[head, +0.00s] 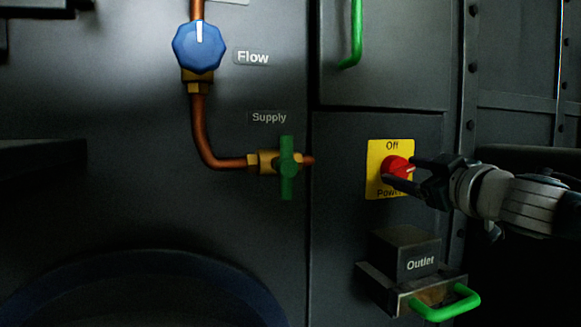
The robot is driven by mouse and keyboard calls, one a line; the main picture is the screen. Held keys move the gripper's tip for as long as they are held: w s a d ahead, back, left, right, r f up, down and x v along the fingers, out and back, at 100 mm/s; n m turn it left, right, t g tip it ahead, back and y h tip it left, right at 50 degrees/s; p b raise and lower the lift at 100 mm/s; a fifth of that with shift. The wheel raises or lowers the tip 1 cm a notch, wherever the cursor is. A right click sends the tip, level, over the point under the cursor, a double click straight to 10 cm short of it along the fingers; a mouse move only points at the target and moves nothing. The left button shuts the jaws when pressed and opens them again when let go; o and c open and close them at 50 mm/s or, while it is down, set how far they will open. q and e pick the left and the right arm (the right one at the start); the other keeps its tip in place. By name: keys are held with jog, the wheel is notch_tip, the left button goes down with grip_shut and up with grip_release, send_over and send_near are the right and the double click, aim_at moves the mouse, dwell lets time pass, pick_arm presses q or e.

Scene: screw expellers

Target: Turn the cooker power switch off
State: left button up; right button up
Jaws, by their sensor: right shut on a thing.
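The cooker power switch is a red rotary knob (393,167) on a yellow plate (377,152). The plate reads "Off" at the top and "Power" at the bottom, partly covered by my gripper. My right gripper (399,171) comes in from the right and is shut on the red knob, one finger above and one below. The knob's white mark points to the right, toward the gripper. My left gripper is not in view.
Left of the switch are a green supply valve handle (287,168) on a copper pipe (203,130) and a blue flow knob (199,48). Below the switch, an outlet box (404,254) with a green handle (444,303) juts out. Another green handle (356,35) is above.

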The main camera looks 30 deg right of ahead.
jog(key=n, duration=0.3)
jog(key=shift+f+n+t, duration=0.1)
jog(key=shift+n+t, duration=0.2)
jog(key=shift+n, duration=0.1)
jog(key=n, duration=0.3)
jog(key=shift+f+n, duration=0.1)
jog(key=shift+n, duration=0.3)
jog(key=n, duration=0.4)
jog(key=shift+f+n+y, duration=0.15)
jog(key=shift+n+y, duration=0.25)
jog(key=shift+n, duration=1.5)
jog(key=shift+y, duration=0.3)
jog(key=shift+f+n, duration=0.15)
jog(key=shift+n, duration=0.15)
jog(key=o, duration=1.3)
jog(key=shift+r, duration=0.2)
